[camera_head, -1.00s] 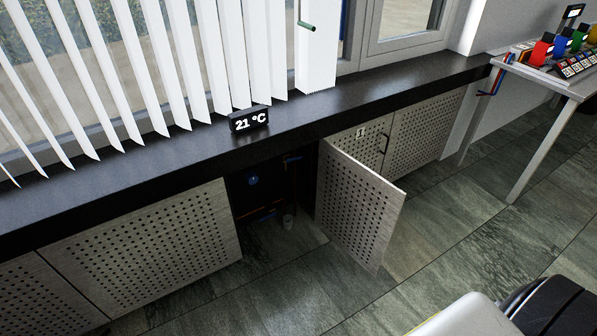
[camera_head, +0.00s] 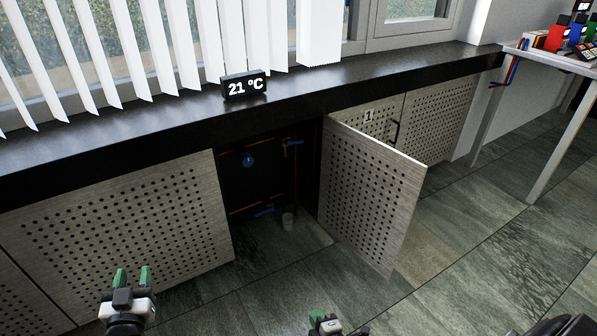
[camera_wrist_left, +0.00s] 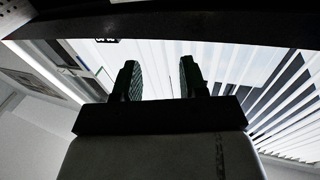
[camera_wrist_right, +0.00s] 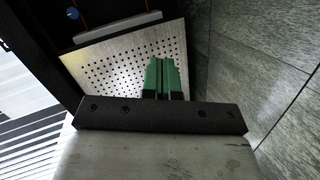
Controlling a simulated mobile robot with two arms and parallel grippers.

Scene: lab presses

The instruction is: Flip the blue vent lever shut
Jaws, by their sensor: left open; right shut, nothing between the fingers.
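Inside the dark open cabinet bay in the head view are two small blue levers: an upper lever (camera_head: 293,143) at the top right and a lower lever (camera_head: 264,212) near the bottom. I cannot tell which is the vent lever, nor its exact position. A round blue dial (camera_head: 248,160) sits between them on the left; a round blue part also shows in the right wrist view (camera_wrist_right: 73,13). My left gripper (camera_head: 132,276) is open and empty, in front of the left cabinet panel. My right gripper (camera_head: 317,318) is shut and empty, below and in front of the bay. Neither touches a lever.
A perforated door (camera_head: 372,190) stands open at the right of the bay. A perforated panel (camera_head: 125,225) closes the left side. The black sill (camera_head: 330,90) overhangs, carrying a 21 °C display (camera_head: 244,87). The floor (camera_head: 250,290) in front is clear.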

